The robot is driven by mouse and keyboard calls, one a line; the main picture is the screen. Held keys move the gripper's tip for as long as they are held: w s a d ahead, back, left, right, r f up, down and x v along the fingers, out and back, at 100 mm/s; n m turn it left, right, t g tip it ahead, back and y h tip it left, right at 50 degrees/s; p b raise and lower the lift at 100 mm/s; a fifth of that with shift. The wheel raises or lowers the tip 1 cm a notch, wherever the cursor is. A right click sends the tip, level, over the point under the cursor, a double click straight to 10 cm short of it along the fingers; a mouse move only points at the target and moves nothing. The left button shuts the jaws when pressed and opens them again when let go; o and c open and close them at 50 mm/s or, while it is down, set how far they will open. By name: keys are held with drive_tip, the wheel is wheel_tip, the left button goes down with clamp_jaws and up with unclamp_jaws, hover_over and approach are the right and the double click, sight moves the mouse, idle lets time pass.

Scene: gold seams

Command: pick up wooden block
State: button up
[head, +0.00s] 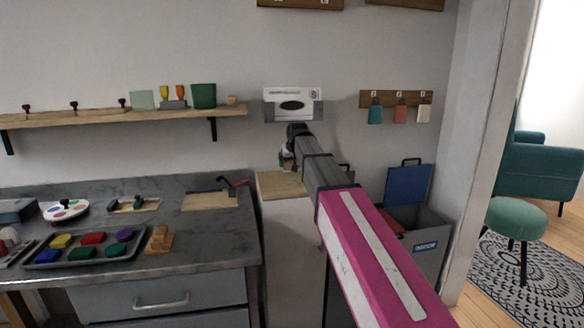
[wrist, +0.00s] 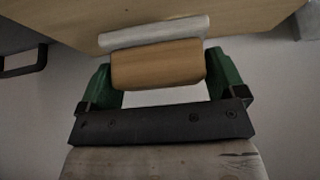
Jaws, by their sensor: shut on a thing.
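The wooden block (wrist: 158,63) is tan-brown and fills the space between the two green fingers of my gripper (wrist: 160,72) in the wrist view. The fingers press on its left and right ends, so the gripper is shut on it. A pale grey bar (wrist: 153,31) lies along the block's upper edge; I cannot tell whether it is part of the block. In the head view my gripper (head: 287,161) is small and partly hidden by my arm, above or at the wooden top of a narrow cabinet. The block is hard to make out there.
The cabinet's wooden top (head: 275,186) stands between the grey workbench (head: 100,187) and an open grey bin (head: 432,222). The bench holds a paint tray (head: 62,262) and a small wooden stand (head: 158,239). A wall shelf (head: 170,115) is at left.

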drive_tip(key=shift+s+a+r, duration=0.15)
drive_tip(key=shift+s+r, duration=0.1)
drive_tip(key=shift+r, duration=0.4)
drive_tip(key=shift+s+a+r, duration=0.1)
drive_tip(key=shift+s+r, duration=0.15)
drive_tip(key=shift+r, duration=0.35)
drive_tip(key=s+a+r, duration=0.6)
drive_tip(key=s, duration=0.2)
drive_tip(key=shift+s+r, duration=0.25)
drive_tip(key=shift+s, duration=0.15)
